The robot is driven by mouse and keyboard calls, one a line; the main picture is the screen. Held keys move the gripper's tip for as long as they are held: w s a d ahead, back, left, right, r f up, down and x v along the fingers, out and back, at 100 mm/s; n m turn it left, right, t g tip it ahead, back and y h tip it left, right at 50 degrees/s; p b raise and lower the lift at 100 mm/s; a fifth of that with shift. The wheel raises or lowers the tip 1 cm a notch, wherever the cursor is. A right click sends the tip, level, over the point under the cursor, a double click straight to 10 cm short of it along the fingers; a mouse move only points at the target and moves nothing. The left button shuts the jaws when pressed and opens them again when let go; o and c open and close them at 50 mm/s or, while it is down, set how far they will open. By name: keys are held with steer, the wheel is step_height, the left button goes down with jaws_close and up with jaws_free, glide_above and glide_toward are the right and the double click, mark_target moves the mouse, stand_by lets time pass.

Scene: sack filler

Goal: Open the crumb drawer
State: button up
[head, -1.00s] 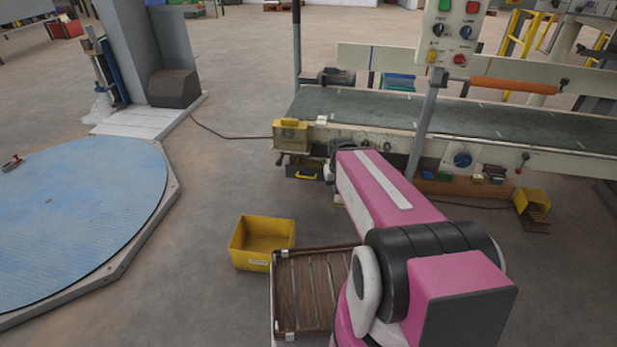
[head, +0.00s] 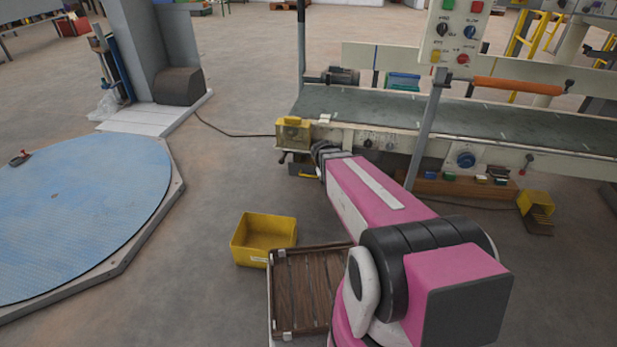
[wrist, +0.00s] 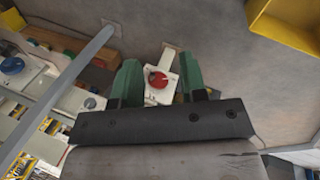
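The crumb drawer (head: 302,168) appears to be the dark box with a yellow handle under the left end of the conveyor in the head view. My arm's wrist end covers its right part. It looks closed, but I cannot be sure. In the wrist view my gripper (wrist: 159,78) has its two green fingers spread apart, with nothing held between them. In the head view the fingers are hidden; the dark wrist is just right of the drawer, close to the conveyor frame. I cannot make out the drawer in the wrist view.
A white piece with a red knob (wrist: 158,80) shows beyond my fingers. A yellow bin (head: 263,240) and a slatted wooden surface (head: 305,285) are nearer me. The conveyor (head: 400,127) runs right; a blue round platform (head: 75,215) is left.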

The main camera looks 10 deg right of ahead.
steer(key=w+f+n+t+h, duration=0.2)
steer(key=w+f+h, duration=0.2)
steer(key=w+f, duration=0.8)
steer(key=w+a+f+n+t+h, duration=0.2)
steer(key=w+a+f+n+t, duration=0.3)
steer(key=w+f, duration=0.55)
steer(key=w+a+f+n+t+h, duration=0.1)
steer(key=w+a+f+n+t, duration=0.2)
steer(key=w+a+f+t, duration=0.75)
steer(key=w+d+g, duration=0.2)
steer(key=w+d, duration=0.1)
steer(key=w+d+g, duration=0.2)
steer(key=w+d, duration=0.2)
steer(key=w+d+g, duration=0.2)
steer(key=w+d, duration=0.1)
steer(key=shift+w+d+r, duration=0.15)
steer(key=shift+w+r, duration=0.1)
steer(key=shift+w, duration=0.1)
jaws_close()
